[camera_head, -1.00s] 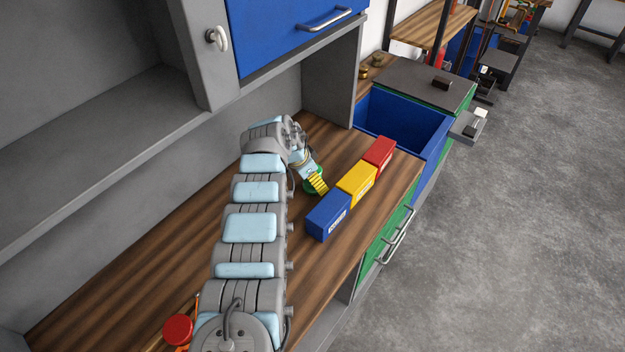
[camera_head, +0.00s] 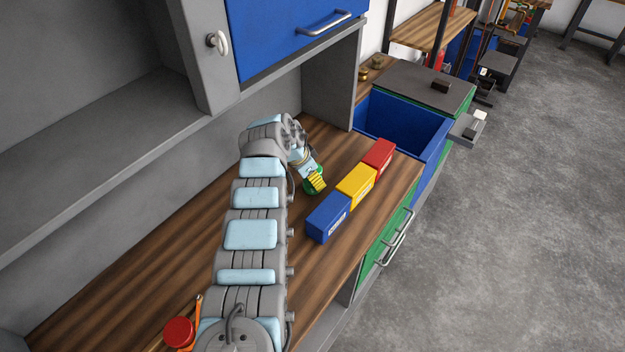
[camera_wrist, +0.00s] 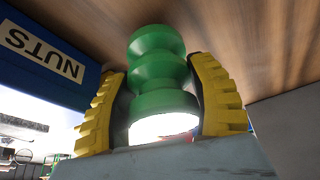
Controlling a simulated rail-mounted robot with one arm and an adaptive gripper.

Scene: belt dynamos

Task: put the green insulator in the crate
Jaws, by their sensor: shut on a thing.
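The green insulator (camera_wrist: 158,75) is a ribbed, stacked piece seen in the wrist view between the two yellow fingers of my gripper (camera_wrist: 162,100). My gripper is shut on it. In the head view my gripper (camera_head: 315,184) is low over the wooden bench, with a little of the green insulator (camera_head: 310,192) showing around the fingers. Whether the insulator touches the bench is hard to tell. The blue open crate (camera_head: 441,159) stands beyond the far right end of the bench, with nothing visible in the part of its inside that shows.
Blue (camera_head: 322,222), yellow (camera_head: 355,186) and red (camera_head: 378,158) bins stand in a row between my gripper and the bench's front edge. The blue one reads NUTS in the wrist view. A grey shelf cabinet (camera_head: 120,110) is at the left. A red-capped item (camera_head: 179,331) is at the near left.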

